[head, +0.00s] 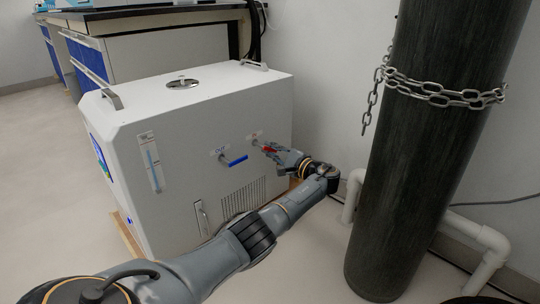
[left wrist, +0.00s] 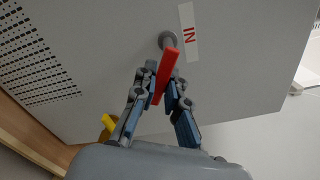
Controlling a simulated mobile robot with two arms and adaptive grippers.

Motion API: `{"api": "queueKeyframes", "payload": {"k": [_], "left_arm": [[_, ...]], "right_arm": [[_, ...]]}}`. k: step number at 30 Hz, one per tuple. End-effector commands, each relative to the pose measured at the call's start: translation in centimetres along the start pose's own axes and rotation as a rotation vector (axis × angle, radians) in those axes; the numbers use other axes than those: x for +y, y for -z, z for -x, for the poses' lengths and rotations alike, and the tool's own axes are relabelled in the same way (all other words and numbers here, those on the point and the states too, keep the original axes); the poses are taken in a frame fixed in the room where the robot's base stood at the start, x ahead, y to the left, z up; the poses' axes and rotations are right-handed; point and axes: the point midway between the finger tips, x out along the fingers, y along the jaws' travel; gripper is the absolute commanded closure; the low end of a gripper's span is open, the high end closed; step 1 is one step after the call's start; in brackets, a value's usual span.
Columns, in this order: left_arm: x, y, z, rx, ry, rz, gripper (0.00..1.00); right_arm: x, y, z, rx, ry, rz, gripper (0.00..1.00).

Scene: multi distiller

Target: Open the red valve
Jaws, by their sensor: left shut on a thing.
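The red valve (left wrist: 167,66) sticks out of the white machine's side panel beside a label reading IN. In the head view the red valve (head: 268,149) is small and partly covered by my gripper. My left gripper (left wrist: 161,88) has its two fingers on either side of the red handle and is shut on it. In the head view my left gripper (head: 281,153) reaches the panel from the right. My right gripper is not in view.
The white machine (head: 200,130) also has a blue valve (head: 233,161) labelled OUT left of the red one. A dark gas cylinder (head: 430,150) with a chain (head: 440,93) stands to the right of my arm. White pipes (head: 352,195) run behind it. Floor at left is clear.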

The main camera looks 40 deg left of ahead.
Motion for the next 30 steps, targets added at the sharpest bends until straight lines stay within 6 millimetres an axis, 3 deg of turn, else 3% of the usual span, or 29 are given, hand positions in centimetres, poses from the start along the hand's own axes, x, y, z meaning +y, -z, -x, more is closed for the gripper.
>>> {"api": "queueKeyframes", "payload": {"k": [15,30], "left_arm": [[-1.1,-0.2,0.1,0.0,-0.002,0.425,1.0],[-1.5,-0.5,0.0,-0.001,-0.002,0.571,1.0]], "right_arm": [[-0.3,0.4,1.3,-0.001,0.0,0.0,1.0],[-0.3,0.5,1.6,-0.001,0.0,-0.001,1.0]]}}
